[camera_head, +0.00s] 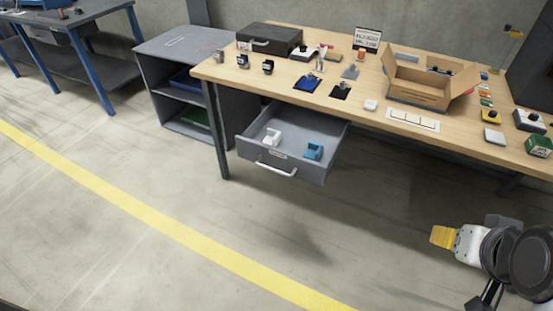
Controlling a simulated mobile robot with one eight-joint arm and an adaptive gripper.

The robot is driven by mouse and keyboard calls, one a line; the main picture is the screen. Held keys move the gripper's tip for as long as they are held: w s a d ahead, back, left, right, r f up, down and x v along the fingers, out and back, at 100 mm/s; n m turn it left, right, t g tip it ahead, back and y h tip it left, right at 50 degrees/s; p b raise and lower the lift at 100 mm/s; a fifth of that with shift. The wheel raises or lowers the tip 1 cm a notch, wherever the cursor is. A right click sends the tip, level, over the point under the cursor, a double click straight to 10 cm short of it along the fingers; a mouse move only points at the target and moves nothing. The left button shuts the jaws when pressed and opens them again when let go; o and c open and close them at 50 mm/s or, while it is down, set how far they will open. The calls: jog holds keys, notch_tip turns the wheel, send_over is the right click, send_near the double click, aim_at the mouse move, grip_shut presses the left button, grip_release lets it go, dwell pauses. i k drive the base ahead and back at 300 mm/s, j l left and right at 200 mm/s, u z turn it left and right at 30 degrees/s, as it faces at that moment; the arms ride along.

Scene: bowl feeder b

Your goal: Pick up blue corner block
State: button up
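The blue corner block (314,151) lies in the open grey drawer (300,173) under the wooden table, towards the drawer's right side. A white block of similar shape (272,137) lies to its left in the same drawer, apart from it. My arm shows at the lower right of the head view, well to the right of the drawer and away from the block. A yellow-orange part and dark parts show at its end. My gripper's fingers cannot be made out clearly, so I cannot tell whether it is open or shut.
The drawer sticks out from the wooden table (365,109), with a white handle (276,171) in front. A table leg (216,135) stands at its left. A grey shelf unit (180,75) is further left. An open cardboard box (418,88) stands on the table. The floor in front is clear.

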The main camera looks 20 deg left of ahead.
aim_at(313, 152)
jog(key=u, duration=0.35)
jog(key=i+j+u, duration=0.1)
jog(key=u, duration=0.35)
jog(key=i+j+u, duration=0.1)
jog(key=u, duration=0.35)
jog(key=i+j+u, duration=0.15)
jog(key=u, duration=0.3)
jog(key=i+j+u, duration=0.1)
jog(key=u, duration=0.35)
jog(key=i, duration=2.35)
jog(key=i+j+z, duration=0.1)
jog(key=i+z, duration=0.2)
jog(key=i, duration=0.25)
jog(key=i+j+z, duration=0.3)
jog(key=i, duration=0.25)
jog(key=i+j+z, duration=0.3)
jog(key=i, duration=0.25)
jog(key=z, duration=3.8)
